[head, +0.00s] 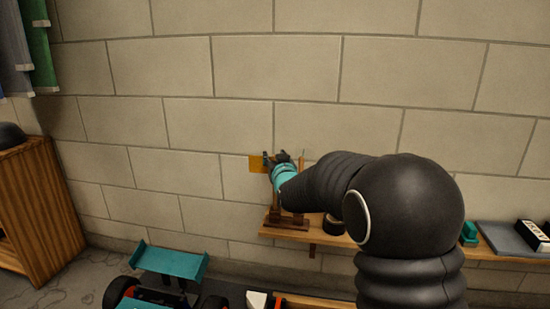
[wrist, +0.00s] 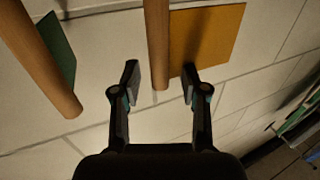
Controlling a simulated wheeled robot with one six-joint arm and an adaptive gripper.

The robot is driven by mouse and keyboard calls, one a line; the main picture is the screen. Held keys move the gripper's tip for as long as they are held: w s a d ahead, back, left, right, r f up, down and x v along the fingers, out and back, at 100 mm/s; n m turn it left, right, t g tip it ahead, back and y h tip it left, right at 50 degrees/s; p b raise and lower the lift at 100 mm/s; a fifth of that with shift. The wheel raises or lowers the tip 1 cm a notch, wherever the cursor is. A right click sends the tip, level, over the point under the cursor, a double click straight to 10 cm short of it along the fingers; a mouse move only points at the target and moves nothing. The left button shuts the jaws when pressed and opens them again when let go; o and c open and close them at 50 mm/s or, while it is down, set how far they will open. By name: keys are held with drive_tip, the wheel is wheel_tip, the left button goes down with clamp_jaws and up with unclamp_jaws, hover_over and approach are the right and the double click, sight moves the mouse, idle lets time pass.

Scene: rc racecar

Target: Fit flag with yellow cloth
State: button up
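The flag with yellow cloth (wrist: 208,40) shows in the wrist view, its brown pole (wrist: 158,40) between the two fingers. My gripper (wrist: 160,82) is open, with a gap on both sides of the pole; I cannot tell how deep the pole sits between the fingers. In the head view the yellow cloth (head: 256,164) shows just left of my gripper (head: 277,158), against the wall. The racecar (head: 155,285), with a teal rear wing (head: 170,261), stands at the lower left, partly cut off by the frame.
A second flag with green cloth (wrist: 58,45) is left of the yellow one in the wrist view. A brown wooden stand (head: 287,222) sits on the wall shelf (head: 322,238) under my arm. A wooden cabinet (head: 35,210) stands at the left. My arm hides part of the shelf.

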drive_tip(key=s+d, duration=0.2)
drive_tip(key=s, duration=0.9)
drive_tip(key=shift+s+d, duration=0.15)
drive_tip(key=shift+s, duration=0.25)
